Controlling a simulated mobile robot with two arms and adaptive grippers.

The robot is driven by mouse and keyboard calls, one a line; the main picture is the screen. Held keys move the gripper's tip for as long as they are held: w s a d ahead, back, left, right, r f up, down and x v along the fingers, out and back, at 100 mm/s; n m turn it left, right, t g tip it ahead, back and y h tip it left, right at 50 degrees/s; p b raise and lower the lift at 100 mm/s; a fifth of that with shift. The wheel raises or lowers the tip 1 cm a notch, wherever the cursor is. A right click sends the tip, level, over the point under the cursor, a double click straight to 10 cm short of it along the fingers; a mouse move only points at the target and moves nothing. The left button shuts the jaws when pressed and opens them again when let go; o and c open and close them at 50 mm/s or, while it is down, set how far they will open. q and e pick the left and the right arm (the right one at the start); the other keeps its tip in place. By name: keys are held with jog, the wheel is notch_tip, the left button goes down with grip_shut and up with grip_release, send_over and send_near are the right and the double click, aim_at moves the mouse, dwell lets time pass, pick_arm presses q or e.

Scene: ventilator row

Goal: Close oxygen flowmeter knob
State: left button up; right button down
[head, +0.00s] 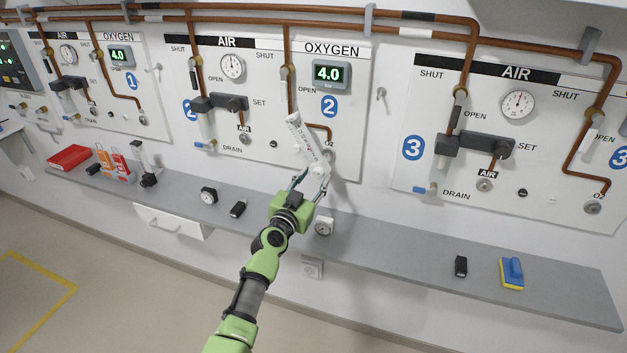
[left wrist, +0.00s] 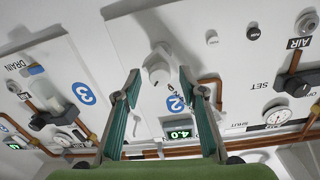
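The oxygen flowmeter (head: 308,145) is a pale, clear-looking tube on wall panel 2, below the green 4.0 display (head: 328,74). It looks slanted in the head view. Its white round knob (head: 317,171) is at the lower end. In the left wrist view the knob (left wrist: 158,69) faces the camera between my fingertips. My left gripper (head: 313,184) is just in front of the knob, with its fingers apart, one on each side. I cannot tell if either finger touches it. The left wrist view shows the open gripper (left wrist: 159,78) too. My right gripper is not in view.
A grey shelf (head: 400,248) runs below the panels. A black item (head: 238,209) and a blue-yellow sponge (head: 512,273) also lie there. An AIR regulator (head: 225,103) sits left of the flowmeter.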

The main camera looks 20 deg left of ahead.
pick_arm(q)
grip_shut()
jog(key=shift+n, duration=0.3)
jog(key=n+b, duration=0.1)
jog(key=n, duration=0.1)
jog(key=shift+f+n, duration=0.1)
jog(key=shift+n, duration=0.3)
jog(key=n+b, duration=0.1)
jog(key=n, duration=0.2)
jog(key=shift+d+n, duration=0.1)
jog(key=shift+n, duration=0.2)
jog(key=n, duration=0.3)
jog(key=shift+n+y, duration=0.3)
jog(key=shift+n, duration=0.1)
jog(key=shift+n+b, duration=0.3)
jog(key=shift+n, duration=1.6)
